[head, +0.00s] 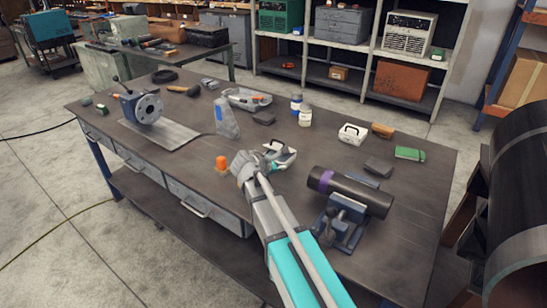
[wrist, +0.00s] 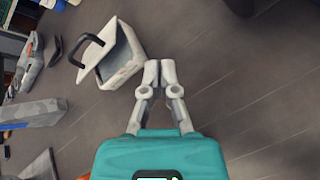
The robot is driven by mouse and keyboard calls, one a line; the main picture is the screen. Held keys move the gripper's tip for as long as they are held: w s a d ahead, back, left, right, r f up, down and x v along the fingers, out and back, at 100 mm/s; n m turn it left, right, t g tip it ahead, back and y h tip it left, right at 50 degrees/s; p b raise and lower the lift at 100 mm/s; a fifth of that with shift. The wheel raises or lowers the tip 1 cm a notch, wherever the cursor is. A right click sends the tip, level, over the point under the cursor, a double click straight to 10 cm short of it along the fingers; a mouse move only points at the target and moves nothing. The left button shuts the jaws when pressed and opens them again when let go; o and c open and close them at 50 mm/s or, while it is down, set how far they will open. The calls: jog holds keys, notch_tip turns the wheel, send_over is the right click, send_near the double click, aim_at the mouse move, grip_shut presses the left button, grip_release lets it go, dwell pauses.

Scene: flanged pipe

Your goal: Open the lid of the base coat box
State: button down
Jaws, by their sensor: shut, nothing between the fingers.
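A small pale box with a dark handle on its lid lies close to my gripper in the wrist view (wrist: 125,72); it also shows in the head view (head: 286,158). Its lid (wrist: 84,62) stands tilted up and the grey inside shows, so the box looks open. No label can be read on it, so I cannot confirm that it is the base coat box. My gripper (wrist: 160,72) is shut and empty, its fingertips just right of the box and apparently apart from it. In the head view my gripper (head: 270,148) partly covers the box.
A black pipe with a purple band (head: 350,190) rests on a blue stand to the right. An orange-capped item (head: 222,163) stands left of my gripper.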

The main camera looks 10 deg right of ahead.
aim_at(275, 149)
jog(key=w+a+n+t+h+b, duration=0.1)
jog(key=w+a+n+t+b, duration=0.3)
jog(key=w+a+n, duration=0.2)
jog(key=shift+w+a+r+n+h, duration=0.3)
jog(key=shift+w+n, duration=0.4)
jog(key=shift+n, duration=0.4)
jog(key=shift+w+d, duration=0.1)
jog(key=shift+d, duration=0.05)
jog(key=shift+b+x, duration=1.05)
jog(key=shift+x, duration=3.85)
